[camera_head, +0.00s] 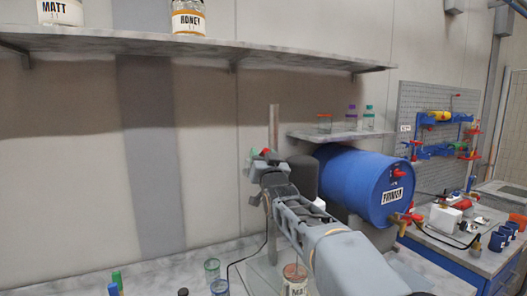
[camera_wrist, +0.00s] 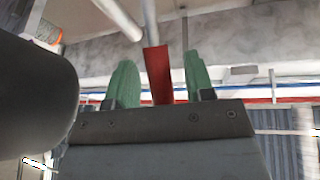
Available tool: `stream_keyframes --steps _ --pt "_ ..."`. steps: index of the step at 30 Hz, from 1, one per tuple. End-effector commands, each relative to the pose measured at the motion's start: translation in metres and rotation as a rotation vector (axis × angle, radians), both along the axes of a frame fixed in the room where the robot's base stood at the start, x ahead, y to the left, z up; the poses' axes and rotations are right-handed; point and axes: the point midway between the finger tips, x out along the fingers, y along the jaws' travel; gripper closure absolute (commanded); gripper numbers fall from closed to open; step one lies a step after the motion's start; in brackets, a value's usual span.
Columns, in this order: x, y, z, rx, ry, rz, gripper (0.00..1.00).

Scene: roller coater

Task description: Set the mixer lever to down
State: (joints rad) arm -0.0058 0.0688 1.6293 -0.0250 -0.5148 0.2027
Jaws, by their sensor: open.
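My gripper (camera_wrist: 160,80) is open, with its two green fingers apart in the wrist view. A red lever-like piece (camera_wrist: 156,68) on a grey rod (camera_wrist: 149,22) shows between the fingers, closer to the left one. I cannot tell whether either finger touches it. In the head view my gripper (camera_head: 258,157) is at the mixer, beside its upright post (camera_head: 273,125), and a small red spot shows by the fingers. The dark grey mixer body (camera_head: 304,172) is partly hidden behind my arm. The lever's setting cannot be made out.
A large dark rounded body (camera_wrist: 35,95) fills the wrist view's left side, close to my gripper. A long shelf (camera_head: 180,48) hangs above. Jars, including a lidded one (camera_head: 295,278), stand on the bench below my arm.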

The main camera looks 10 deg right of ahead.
Motion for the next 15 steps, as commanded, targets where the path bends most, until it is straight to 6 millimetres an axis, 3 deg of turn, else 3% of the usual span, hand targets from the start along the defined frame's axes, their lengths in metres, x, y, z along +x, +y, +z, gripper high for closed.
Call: stream_keyframes --steps 11,15 --pt "0.0045 -0.0001 0.0015 0.0 0.0 0.0 0.52" --pt "0.0044 -0.0004 0.0015 0.0 0.0 -0.001 0.62"
